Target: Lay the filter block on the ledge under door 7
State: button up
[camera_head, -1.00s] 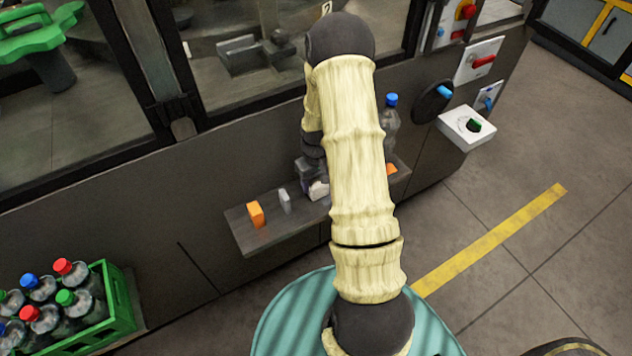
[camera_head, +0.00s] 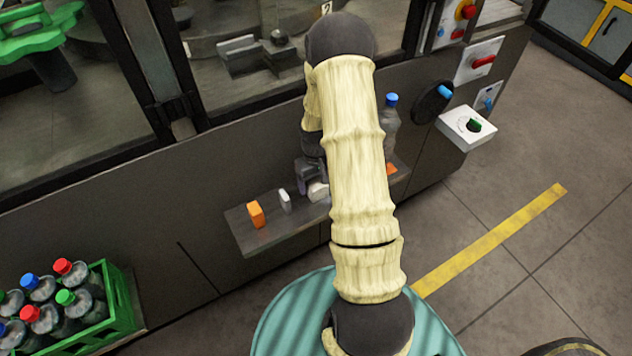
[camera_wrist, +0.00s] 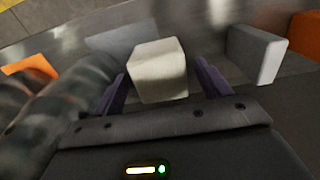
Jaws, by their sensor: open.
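A pale, off-white block (camera_wrist: 158,72), likely the filter block, sits on the grey ledge (camera_head: 247,238) on the machine's front. It also shows in the head view (camera_head: 318,191), partly behind my arm. My gripper (camera_wrist: 163,88) is open, with one purple finger on each side of the pale block. In the wrist view a small gap shows at the right finger; contact at the left finger is unclear. My gripper also shows in the head view (camera_head: 311,178), low over the ledge. A door label (camera_head: 326,8) above is too small to read surely.
A light grey block (camera_head: 285,200) and an orange block (camera_head: 256,214) stand left of the pale block. A clear bottle with a blue cap (camera_head: 390,125) and another orange piece (camera_head: 391,169) are to the right. A green crate (camera_head: 122,308) of bottles stands lower left.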

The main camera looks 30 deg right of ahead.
aim_at(314, 182)
notch_tip(314, 182, up, 11)
jog(key=shift+r, duration=0.2)
dwell(0.6)
jog(key=s+a+r+t, duration=0.2)
jog(key=s+a+r, duration=0.8)
jog(key=s+a, duration=0.3)
jog(key=shift+s+a+r+t, duration=0.3)
jog(key=shift+s+a+r, duration=0.05)
jog(key=shift+s, duration=0.2)
jog(key=shift+r+p, duration=0.1)
jog(key=shift+p, duration=0.25)
